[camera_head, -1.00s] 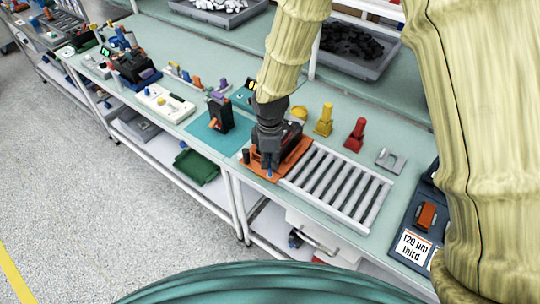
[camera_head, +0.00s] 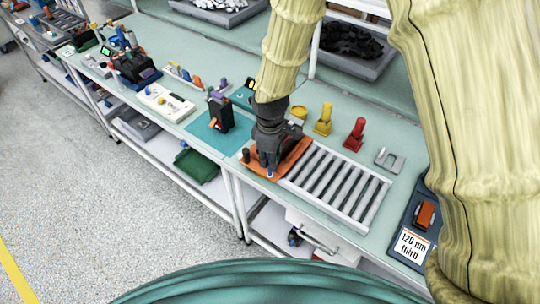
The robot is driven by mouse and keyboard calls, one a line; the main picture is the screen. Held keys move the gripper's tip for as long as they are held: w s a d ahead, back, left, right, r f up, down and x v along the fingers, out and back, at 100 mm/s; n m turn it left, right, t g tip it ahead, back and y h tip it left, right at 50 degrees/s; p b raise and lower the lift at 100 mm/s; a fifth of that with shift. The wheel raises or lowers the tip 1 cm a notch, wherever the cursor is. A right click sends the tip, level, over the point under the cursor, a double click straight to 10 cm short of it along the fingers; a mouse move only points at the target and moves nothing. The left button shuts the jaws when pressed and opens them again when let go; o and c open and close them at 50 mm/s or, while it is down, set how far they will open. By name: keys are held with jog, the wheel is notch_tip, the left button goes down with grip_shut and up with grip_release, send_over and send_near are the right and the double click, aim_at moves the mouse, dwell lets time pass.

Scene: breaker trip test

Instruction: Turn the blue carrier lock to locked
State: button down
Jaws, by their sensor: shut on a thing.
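The orange carrier (camera_head: 254,168) sits on the bench at the left end of a roller track. My gripper (camera_head: 270,165) points down over the carrier's front part and is shut on the small blue lock (camera_head: 270,174), of which only a bit shows below the fingertips. The fingers and wrist hide most of the lock, so its turn position cannot be told. A dark block on the carrier is partly hidden behind my gripper. A small dark knob (camera_head: 245,155) stands on the carrier's left corner.
The roller track (camera_head: 340,185) lies right of the carrier. A yellow piece (camera_head: 323,120) and a red piece (camera_head: 355,135) stand behind it. A dark upright device (camera_head: 220,112) on a teal mat (camera_head: 203,126) stands to the left. A labelled dark tray (camera_head: 408,262) is at the right.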

jog(key=shift+m, duration=0.8)
jog(key=shift+m+p, duration=0.3)
jog(key=shift+m, duration=0.2)
jog(key=c, duration=1.4)
grip_release()
notch_tip(320, 180, up, 12)
